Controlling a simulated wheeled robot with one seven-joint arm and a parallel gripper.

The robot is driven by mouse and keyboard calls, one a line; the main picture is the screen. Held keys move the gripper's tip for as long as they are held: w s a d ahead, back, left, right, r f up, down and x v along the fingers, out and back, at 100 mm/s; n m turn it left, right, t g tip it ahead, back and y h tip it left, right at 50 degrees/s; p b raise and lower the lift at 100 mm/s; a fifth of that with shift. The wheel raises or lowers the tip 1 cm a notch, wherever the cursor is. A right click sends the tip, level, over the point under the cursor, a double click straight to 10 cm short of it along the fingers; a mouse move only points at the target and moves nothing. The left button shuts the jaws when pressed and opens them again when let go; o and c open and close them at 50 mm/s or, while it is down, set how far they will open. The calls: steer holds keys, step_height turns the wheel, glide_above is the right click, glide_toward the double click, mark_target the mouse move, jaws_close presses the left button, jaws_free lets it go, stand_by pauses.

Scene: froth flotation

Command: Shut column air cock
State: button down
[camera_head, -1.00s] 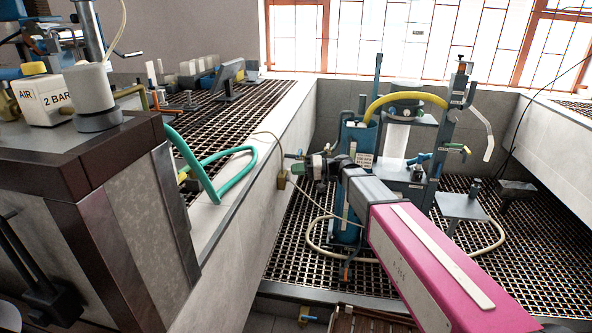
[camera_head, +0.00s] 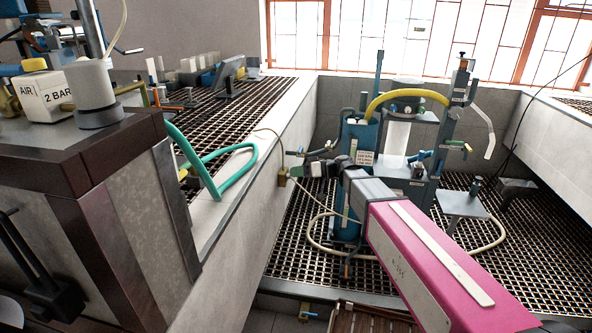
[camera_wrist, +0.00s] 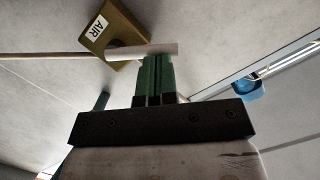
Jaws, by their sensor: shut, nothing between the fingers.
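In the wrist view a brass block (camera_wrist: 113,38) marked AIR sits on the pale wall, with a pale lever (camera_wrist: 140,51) extending from it to the right. I take this for the air cock; its lever lies nearly in line with a thin hose on the left. My gripper (camera_wrist: 155,60) has its green fingers together and empty, tips right at the lever; I cannot tell if they touch it. In the head view the brass block (camera_head: 282,177) is on the wall's side, and my gripper (camera_head: 305,170) is just right of it. The lever is too small to make out there.
The blue column (camera_head: 353,135) with its yellow hose stands on the grating behind my arm. A thin hose loops on the grating (camera_head: 300,255). The white wall ledge (camera_head: 270,135) runs along the left, with a green hose (camera_head: 215,185) over it.

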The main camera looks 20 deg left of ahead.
steer(key=n, duration=0.1)
steer(key=s+f+n+t, duration=0.1)
steer(key=f+n, duration=0.1)
steer(key=n, duration=0.1)
steer(key=shift+s, duration=0.25)
steer(key=shift+s+d+f, duration=0.1)
stand_by(0.3)
stand_by(0.4)
